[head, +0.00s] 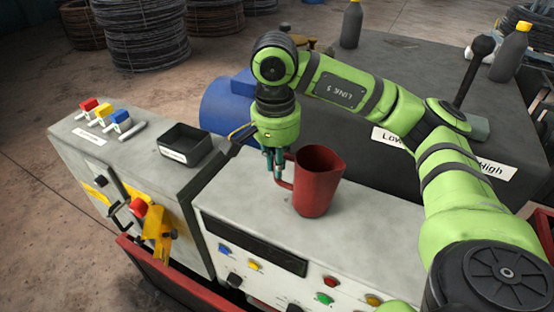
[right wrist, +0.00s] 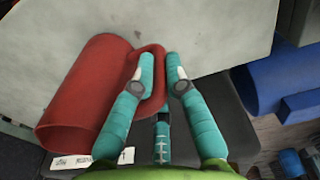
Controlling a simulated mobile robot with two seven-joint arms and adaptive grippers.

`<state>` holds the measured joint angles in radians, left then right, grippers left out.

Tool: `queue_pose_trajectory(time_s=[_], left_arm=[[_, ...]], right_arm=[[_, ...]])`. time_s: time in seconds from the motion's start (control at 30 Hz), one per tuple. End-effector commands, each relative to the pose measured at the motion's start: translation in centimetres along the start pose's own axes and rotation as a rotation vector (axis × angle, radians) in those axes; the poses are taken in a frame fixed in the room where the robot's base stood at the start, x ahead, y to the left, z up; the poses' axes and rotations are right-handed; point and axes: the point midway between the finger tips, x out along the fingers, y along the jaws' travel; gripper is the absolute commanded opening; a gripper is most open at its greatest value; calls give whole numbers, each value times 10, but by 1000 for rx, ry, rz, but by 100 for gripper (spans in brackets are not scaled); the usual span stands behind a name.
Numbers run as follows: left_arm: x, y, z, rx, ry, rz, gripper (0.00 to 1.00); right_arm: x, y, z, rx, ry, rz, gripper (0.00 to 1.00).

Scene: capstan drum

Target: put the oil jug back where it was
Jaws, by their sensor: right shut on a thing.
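The oil jug (head: 318,182) is a red jug with a spout and a side handle, upright at the top of the white control cabinet (head: 245,205) in the head view. My right gripper (head: 274,160) is at the jug's left side and shut on its handle. In the right wrist view the red jug (right wrist: 90,90) lies left of the fingers, and its handle passes between the teal fingertips (right wrist: 160,72). Whether the jug's base touches the cabinet top, I cannot tell. My left gripper is not in view.
A black tray (head: 186,146) and red, yellow and blue levers (head: 106,116) sit on the grey cabinet at left. A blue motor (head: 228,105) is behind. A dark housing (head: 395,60) with a black lever (head: 474,70) and bottles (head: 511,52) stands at back right. The cabinet top near the jug is clear.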

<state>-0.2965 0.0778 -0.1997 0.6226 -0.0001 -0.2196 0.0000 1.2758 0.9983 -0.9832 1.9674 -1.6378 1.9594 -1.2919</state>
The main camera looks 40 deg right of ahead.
Motion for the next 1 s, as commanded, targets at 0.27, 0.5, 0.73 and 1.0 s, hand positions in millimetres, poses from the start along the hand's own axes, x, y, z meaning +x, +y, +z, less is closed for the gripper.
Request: queue_pose_trajectory(time_s=[0.27,0.5,0.73,1.0], left_arm=[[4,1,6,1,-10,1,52],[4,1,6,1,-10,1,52],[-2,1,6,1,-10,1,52],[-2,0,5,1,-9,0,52]], right_arm=[[3,0,0,0,0,0,30],[3,0,0,0,-1,0,38],[-4,0,0,0,0,-1,38],[-52,-1,-1,1,4,-5,38]])
